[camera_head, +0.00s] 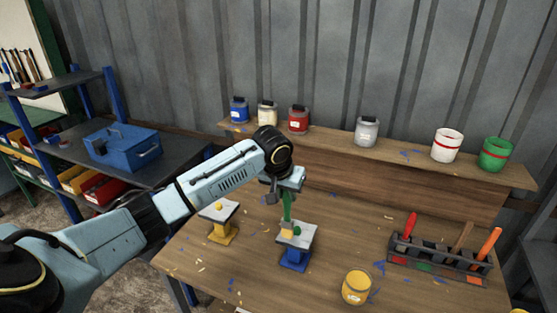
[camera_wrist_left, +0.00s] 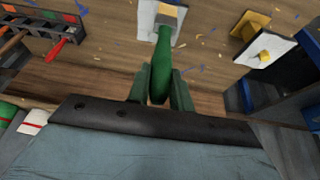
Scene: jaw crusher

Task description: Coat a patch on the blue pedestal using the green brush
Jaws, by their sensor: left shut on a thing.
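My left gripper (camera_head: 286,188) is shut on the green brush (camera_head: 287,208) and holds it bristles down. The brush's pale tip is at the grey top of the blue pedestal (camera_head: 295,258), beside a small green knob (camera_head: 297,231); I cannot tell whether it touches. In the left wrist view the green handle (camera_wrist_left: 161,60) stands between the fingers (camera_wrist_left: 160,88), and its light end lies over the pale pedestal top (camera_wrist_left: 146,27). No coated patch can be made out. My right gripper is not in view.
A yellow pedestal (camera_head: 222,233) stands left of the blue one. A brush rack (camera_head: 435,259) with red, wooden and orange handles is at right. Jars and buckets line the back shelf (camera_head: 335,137).

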